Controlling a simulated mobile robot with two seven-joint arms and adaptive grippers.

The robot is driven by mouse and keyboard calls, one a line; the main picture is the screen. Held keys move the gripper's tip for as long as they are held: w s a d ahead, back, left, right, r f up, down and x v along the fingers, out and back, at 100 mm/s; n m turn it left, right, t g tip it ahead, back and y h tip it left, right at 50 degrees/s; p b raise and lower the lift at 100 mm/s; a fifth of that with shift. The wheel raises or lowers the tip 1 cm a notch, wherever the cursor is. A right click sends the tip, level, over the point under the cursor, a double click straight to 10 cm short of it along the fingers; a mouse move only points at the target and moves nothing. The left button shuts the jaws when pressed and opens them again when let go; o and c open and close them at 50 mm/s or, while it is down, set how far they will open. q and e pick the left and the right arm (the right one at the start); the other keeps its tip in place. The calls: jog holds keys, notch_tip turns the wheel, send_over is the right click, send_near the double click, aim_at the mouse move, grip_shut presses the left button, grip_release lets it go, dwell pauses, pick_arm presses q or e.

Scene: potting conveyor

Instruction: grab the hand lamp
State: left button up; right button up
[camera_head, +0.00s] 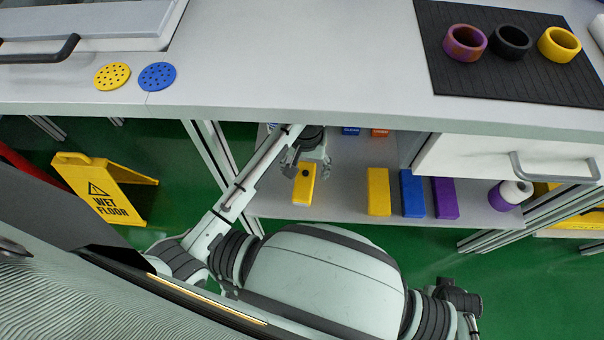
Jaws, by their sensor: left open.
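On the shelf under the counter lies a yellow oblong block with a dark round spot near its top end, which looks like the hand lamp (303,188). My left gripper (308,164) is open just beyond the lamp's far end, its fingers spread and partly in the counter's shadow. I cannot tell whether a finger touches it. My right gripper is not in view; only part of my right arm shows at the lower right.
A plain yellow block (378,191), a blue block (412,193) and a purple block (445,197) stand to the right on the shelf (340,205). A purple-and-white cylinder (508,195) lies farther right. The counter edge (300,118) and drawer (508,157) overhang the shelf.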

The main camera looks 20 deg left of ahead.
aim_at(304, 182)
pick_arm(q)
jog(key=f, duration=0.6)
jog(key=shift+s+f, duration=0.1)
jog(key=shift+s, duration=0.2)
jog(key=shift+c, duration=0.4)
jog(key=c, duration=1.2)
